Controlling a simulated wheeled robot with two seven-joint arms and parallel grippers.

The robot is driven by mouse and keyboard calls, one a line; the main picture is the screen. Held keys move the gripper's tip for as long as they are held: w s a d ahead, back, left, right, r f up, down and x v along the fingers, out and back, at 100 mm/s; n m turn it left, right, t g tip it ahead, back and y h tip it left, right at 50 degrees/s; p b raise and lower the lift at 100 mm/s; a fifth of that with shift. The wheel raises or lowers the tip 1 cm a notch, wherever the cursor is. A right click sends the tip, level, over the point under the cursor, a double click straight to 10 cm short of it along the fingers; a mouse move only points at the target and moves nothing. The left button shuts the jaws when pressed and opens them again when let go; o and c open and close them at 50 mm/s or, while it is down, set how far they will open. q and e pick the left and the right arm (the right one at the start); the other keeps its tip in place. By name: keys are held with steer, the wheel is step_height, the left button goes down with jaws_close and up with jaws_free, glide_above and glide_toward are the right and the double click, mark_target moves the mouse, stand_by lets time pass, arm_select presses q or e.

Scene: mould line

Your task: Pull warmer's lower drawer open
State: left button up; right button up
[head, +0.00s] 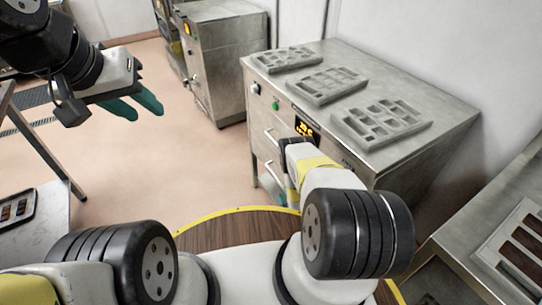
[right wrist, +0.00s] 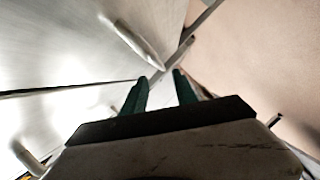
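The warmer (head: 345,125) is a steel cabinet with a lit display and drawer handles on its front. An upper handle (head: 270,136) shows in the head view; the lower front is partly hidden by my right arm. My right gripper (head: 272,188) is low in front of the drawer fronts. In the right wrist view its teal fingers (right wrist: 161,88) are apart with nothing between them. A bar handle (right wrist: 133,42) lies just beyond the fingertips, and another handle (right wrist: 28,158) is at lower left. My left gripper (head: 140,103) is open and empty, away from the warmer.
Several grey moulds (head: 380,122) lie on the warmer's top. Another steel cabinet (head: 225,60) stands behind to the left. A table (head: 50,225) is at left and a bench with a mould tray (head: 488,250) at right. Open floor (head: 150,165) lies left of the warmer.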

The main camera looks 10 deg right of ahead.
mark_target(280, 183)
steer(key=x, duration=0.8)
jaws_close()
stand_by(1.4)
